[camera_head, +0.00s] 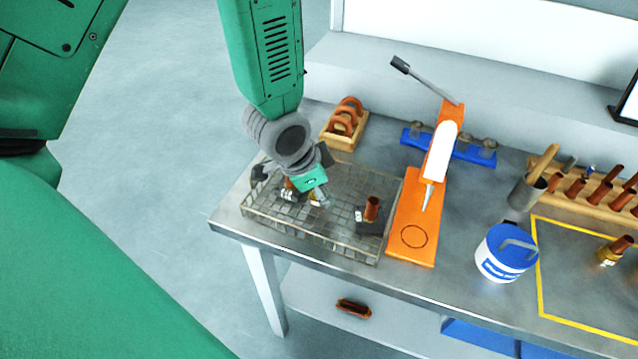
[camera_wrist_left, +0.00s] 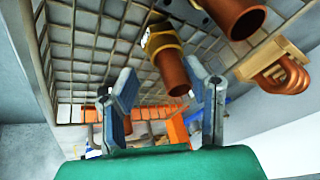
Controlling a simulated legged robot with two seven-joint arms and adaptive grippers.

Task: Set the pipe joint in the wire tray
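My left gripper (camera_head: 306,198) is low over the left part of the wire tray (camera_head: 330,246), a mesh basket on the bench. In the left wrist view its two fingers (camera_wrist_left: 160,88) are apart. A copper pipe joint with a brass collar (camera_wrist_left: 164,48) shows just beyond and between the fingertips, inside the tray, nearer the right finger; contact is not clear. Another copper pipe piece (camera_head: 371,207) stands in the tray's right part on a dark base. Other copper and dark pieces near my gripper are partly hidden by it. My right gripper is not in view.
An orange lever press (camera_head: 412,220) stands right of the tray. A wooden holder with copper bends (camera_head: 344,125) is behind it. A white-and-blue tub (camera_head: 504,254) and a yellow-outlined area with another brass-collared copper joint (camera_head: 612,250) are at the right.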

